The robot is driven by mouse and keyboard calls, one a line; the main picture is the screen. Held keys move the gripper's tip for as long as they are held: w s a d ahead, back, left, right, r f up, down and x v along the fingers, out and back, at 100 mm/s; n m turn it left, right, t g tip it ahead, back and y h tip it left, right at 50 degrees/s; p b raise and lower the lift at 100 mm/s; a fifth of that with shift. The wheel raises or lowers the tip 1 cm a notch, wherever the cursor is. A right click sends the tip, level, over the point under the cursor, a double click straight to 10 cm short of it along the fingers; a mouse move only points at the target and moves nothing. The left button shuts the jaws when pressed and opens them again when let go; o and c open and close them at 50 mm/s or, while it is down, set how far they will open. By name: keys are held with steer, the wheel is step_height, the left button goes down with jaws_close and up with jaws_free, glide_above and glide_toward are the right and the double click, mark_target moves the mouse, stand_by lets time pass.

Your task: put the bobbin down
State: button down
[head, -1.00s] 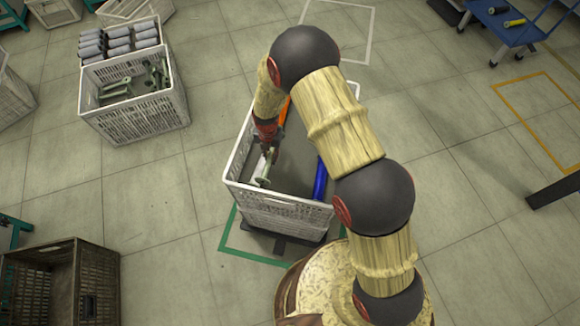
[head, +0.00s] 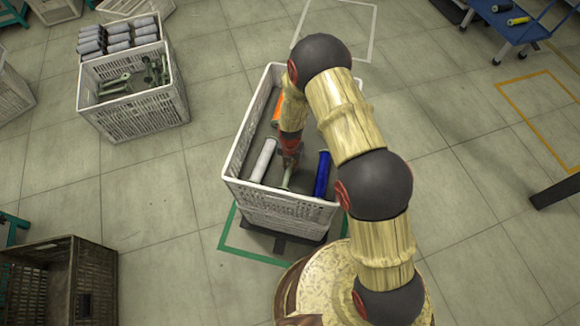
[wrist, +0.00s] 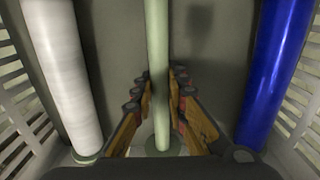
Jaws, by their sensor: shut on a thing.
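My gripper (wrist: 164,88) is shut on a pale green bare bobbin (wrist: 157,38), inside the white crate (head: 232,167). The bobbin also shows in the head view (head: 287,177), between a white-wound bobbin (head: 263,160) on its left and a blue-wound bobbin (head: 322,175) on its right. In the wrist view it points straight ahead between the white bobbin (wrist: 62,70) and the blue bobbin (wrist: 277,70), apart from both. I cannot tell whether it touches the crate floor (wrist: 115,50). My arm hides part of the crate.
An orange bobbin (head: 277,108) lies farther back in the crate. The crate stands within a green floor outline (head: 232,245). A dark brown crate (head: 58,285) stands at the lower left.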

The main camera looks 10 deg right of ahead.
mark_target(290, 165)
steer(key=shift+r, duration=0.1)
steer(key=shift+f, duration=0.2)
steer(key=c, duration=1.8)
jaws_free()
steer(key=shift+o, duration=0.2)
step_height(290, 165, up, 12)
steer(key=p, duration=0.2)
steer(key=shift+r+p, duration=0.25)
steer(key=shift+p, duration=0.15)
